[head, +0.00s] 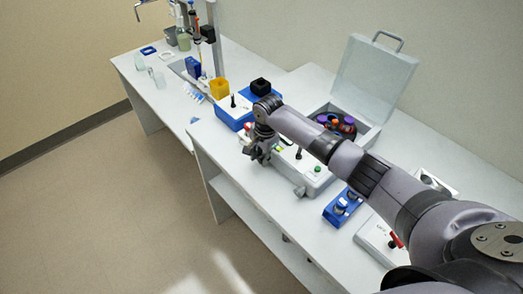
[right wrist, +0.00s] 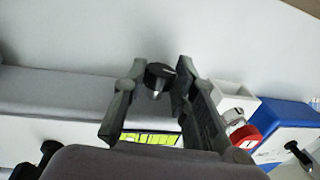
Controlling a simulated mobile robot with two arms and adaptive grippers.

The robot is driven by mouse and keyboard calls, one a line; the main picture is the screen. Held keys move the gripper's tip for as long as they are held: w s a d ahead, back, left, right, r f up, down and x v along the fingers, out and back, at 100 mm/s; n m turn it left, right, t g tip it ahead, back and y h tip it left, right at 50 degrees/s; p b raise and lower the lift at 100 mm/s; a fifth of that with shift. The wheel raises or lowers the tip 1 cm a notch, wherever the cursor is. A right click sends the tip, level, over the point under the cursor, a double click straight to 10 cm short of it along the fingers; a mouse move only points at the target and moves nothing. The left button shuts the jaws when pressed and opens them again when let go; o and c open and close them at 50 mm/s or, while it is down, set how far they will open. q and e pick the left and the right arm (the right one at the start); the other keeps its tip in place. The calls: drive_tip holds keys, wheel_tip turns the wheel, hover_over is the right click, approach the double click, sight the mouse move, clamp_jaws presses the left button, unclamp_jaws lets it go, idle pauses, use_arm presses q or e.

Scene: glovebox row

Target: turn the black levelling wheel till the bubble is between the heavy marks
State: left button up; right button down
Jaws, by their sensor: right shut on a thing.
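The black levelling wheel (right wrist: 158,75) shows in the right wrist view, between the two fingertips of my right gripper (right wrist: 160,68). The gripper is shut on it, and a pale line shows on the wheel's dark top. A yellow-green level vial (right wrist: 150,138) with dark marks lies behind the fingers. My gripper partly hides the vial, and I cannot make out where the bubble is. In the head view my right gripper (head: 259,155) is at the front edge of the bench, beside a white instrument (head: 312,177). The wheel cannot be made out there. My left gripper is not in view.
An open-lidded centrifuge (head: 375,137) stands behind the gripper, its lid (head: 375,75) raised. A blue tray (head: 228,112), a yellow container (head: 220,89) and a black block (head: 261,87) stand to the left. A blue rack (head: 343,207) stands to the right. Open floor lies in front.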

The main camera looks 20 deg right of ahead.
drive_tip(key=shift+f+g, duration=0.1)
drive_tip(key=shift+g, duration=0.2)
idle(0.4)
drive_tip(key=c, duration=1.6)
unclamp_jaws()
drive_tip(key=r, duration=1.2)
drive_tip(key=shift+s+d, duration=0.15)
drive_tip(key=shift+s, duration=0.2)
drive_tip(key=shift+o, duration=0.3)
